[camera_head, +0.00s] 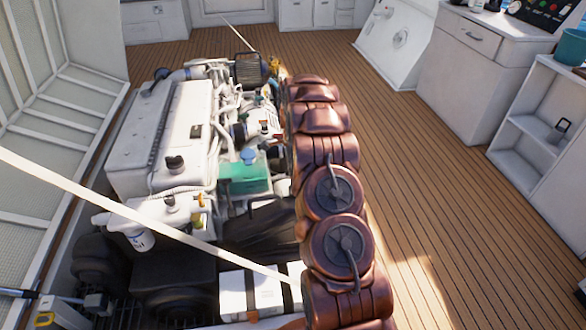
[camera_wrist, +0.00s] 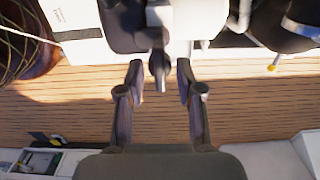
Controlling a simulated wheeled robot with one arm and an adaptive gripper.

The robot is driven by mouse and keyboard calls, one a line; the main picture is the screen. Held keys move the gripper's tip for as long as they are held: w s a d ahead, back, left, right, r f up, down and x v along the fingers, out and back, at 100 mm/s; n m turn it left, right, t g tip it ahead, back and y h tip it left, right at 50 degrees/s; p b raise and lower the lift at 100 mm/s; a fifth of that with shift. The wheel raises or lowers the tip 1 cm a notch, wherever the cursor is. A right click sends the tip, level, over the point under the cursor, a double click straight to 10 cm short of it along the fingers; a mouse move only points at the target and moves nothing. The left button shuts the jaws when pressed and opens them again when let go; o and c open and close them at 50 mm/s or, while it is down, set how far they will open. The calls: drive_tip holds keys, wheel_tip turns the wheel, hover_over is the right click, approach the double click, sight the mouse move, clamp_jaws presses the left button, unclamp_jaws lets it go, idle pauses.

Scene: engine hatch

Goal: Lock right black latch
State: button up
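My gripper (camera_wrist: 160,74) is open in the wrist view, its two dark fingers apart. A narrow dark piece (camera_wrist: 159,62) hangs below a pale block (camera_wrist: 160,16) and shows between the fingertips. It could be the black latch, but I cannot tell for sure, nor whether the fingers touch it. In the head view my gripper is out of sight, and my copper-coloured arm fills the middle. I cannot make out the right black latch in the head view. The raised white hatch panel (camera_head: 62,110) stands at the left.
A white engine (camera_head: 165,135) with hoses and a green part (camera_head: 245,178) sits in the open hatch. A pale strap (camera_head: 130,204) crosses in front. White cabinets (camera_head: 475,75) and a low shelf (camera_head: 545,150) stand at the right. The plank floor (camera_head: 420,190) between is clear.

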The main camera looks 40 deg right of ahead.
idle(0.3)
wheel_tip(320, 180, up, 12)
idle(0.6)
idle(0.3)
drive_tip(key=s+a+r+n+g, duration=0.1)
drive_tip(key=s+a+r+n, duration=0.45)
drive_tip(key=s+a, duration=0.35)
drive_tip(key=s+a+r+n, duration=0.5)
drive_tip(key=s+a+n, duration=0.15)
drive_tip(key=a, duration=0.55)
drive_tip(key=s+a+n+g, duration=0.1)
drive_tip(key=s+a+n, duration=0.25)
drive_tip(key=s, duration=0.55)
drive_tip(key=s+a+n, duration=0.2)
drive_tip(key=s+n, duration=0.2)
drive_tip(key=s, duration=0.5)
drive_tip(key=s+a+n+g, duration=0.1)
drive_tip(key=s+a+n, duration=0.25)
drive_tip(key=s, duration=0.55)
wheel_tip(320, 180, up, 20)
drive_tip(key=t+p, duration=0.1)
drive_tip(key=p, duration=1.8)
drive_tip(key=shift+s+r, duration=0.2)
drive_tip(key=shift+s, duration=0.1)
